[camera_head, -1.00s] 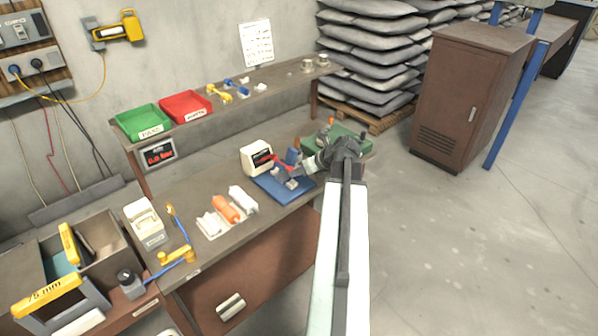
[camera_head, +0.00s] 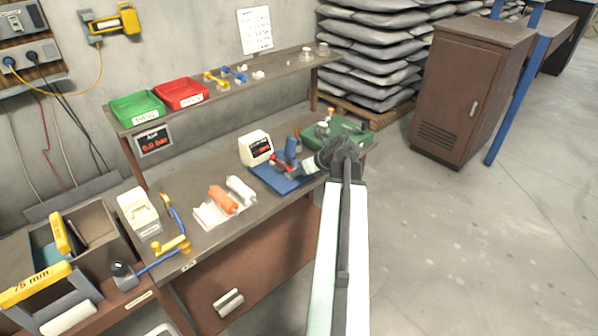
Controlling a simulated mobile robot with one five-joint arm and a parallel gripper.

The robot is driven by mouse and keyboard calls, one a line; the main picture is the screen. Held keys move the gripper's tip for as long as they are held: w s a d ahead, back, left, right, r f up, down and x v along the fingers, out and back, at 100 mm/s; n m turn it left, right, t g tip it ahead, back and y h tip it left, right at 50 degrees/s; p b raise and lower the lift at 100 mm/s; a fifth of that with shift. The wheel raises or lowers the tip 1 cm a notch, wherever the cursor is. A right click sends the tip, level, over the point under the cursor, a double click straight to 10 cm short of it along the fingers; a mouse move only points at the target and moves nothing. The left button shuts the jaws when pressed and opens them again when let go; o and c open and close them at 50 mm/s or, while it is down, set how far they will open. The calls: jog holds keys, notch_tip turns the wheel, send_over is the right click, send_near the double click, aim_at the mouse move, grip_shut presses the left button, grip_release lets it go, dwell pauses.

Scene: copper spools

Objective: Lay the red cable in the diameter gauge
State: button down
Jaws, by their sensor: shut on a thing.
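The diameter gauge appears to be the blue base (camera_head: 268,183) on the bench, with a white readout box (camera_head: 255,149) showing red digits at its left and a blue upright block (camera_head: 291,148) at its back. My gripper (camera_head: 304,168) reaches in from the right over the blue base. It is shut on a short red piece, which looks like the red cable (camera_head: 281,159). The red piece points left, in front of the blue block. It is too small to tell whether it touches the gauge or hangs just above it. My dark wrist hides the area to the right.
A green case (camera_head: 352,138) stands behind my wrist. A green bin (camera_head: 138,108) and a red bin (camera_head: 181,93) sit on the shelf above. Bare bench lies behind the spools.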

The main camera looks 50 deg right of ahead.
jog(key=shift+f+b, duration=0.3)
jog(key=shift+f, duration=0.05)
dwell(0.3)
jog(key=c, duration=1.2)
grip_release()
jog(key=shift+r, duration=0.1)
jog(key=p+v, duration=0.5)
jog(key=v, duration=0.2)
jog(key=shift+s+r, duration=0.25)
jog(key=shift+s, duration=0.05)
